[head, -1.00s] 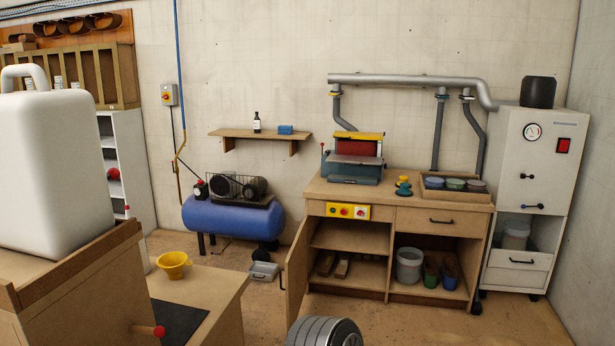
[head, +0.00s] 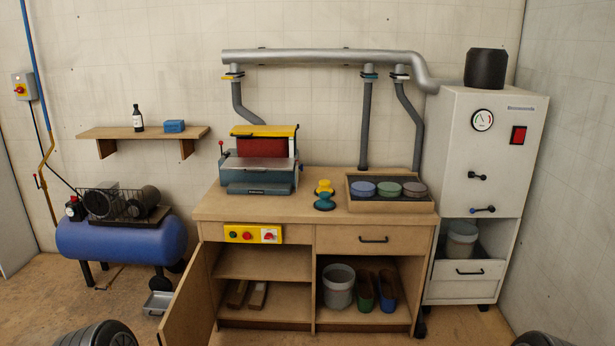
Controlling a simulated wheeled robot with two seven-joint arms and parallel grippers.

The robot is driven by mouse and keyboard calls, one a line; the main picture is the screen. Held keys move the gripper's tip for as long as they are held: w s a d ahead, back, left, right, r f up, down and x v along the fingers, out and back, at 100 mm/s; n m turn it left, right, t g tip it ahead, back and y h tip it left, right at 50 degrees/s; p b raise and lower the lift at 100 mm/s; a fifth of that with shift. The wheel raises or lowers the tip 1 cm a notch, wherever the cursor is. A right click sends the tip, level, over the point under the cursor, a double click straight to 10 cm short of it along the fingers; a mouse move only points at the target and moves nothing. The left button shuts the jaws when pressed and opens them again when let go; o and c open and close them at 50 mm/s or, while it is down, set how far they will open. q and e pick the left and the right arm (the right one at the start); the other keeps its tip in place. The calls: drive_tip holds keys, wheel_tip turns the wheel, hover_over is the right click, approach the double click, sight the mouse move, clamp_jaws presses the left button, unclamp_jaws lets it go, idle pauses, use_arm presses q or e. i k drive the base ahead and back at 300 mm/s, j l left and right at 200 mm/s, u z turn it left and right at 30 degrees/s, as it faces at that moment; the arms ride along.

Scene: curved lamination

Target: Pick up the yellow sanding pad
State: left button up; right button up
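The yellow sanding pad (head: 324,187) is a small piece with a rounded knob, standing upright on the wooden workbench top (head: 215,207). It is right of the red, yellow and blue-grey bench machine (head: 262,160) and left of a wooden tray (head: 392,207). A similar teal-blue pad (head: 324,203) stands just in front of it and hides part of its lower edge. I cannot tell whether the two touch. Neither gripper shows in the head view.
The left cabinet door (head: 187,305) hangs open toward the front. A white cabinet (head: 487,150) stands at the right, a blue compressor (head: 125,238) at the left. Bare bench top lies in front of the pads.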

sight(324, 183)
drive_tip(key=i+j+z, duration=0.25)
drive_tip(key=i, duration=0.4)
drive_tip(key=i+j+z, duration=0.25)
drive_tip(key=i, duration=0.45)
drive_tip(key=i+j+z, duration=0.2)
drive_tip(key=i, duration=0.4)
drive_tip(key=i+j+z, duration=0.25)
drive_tip(key=i+j, duration=0.35)
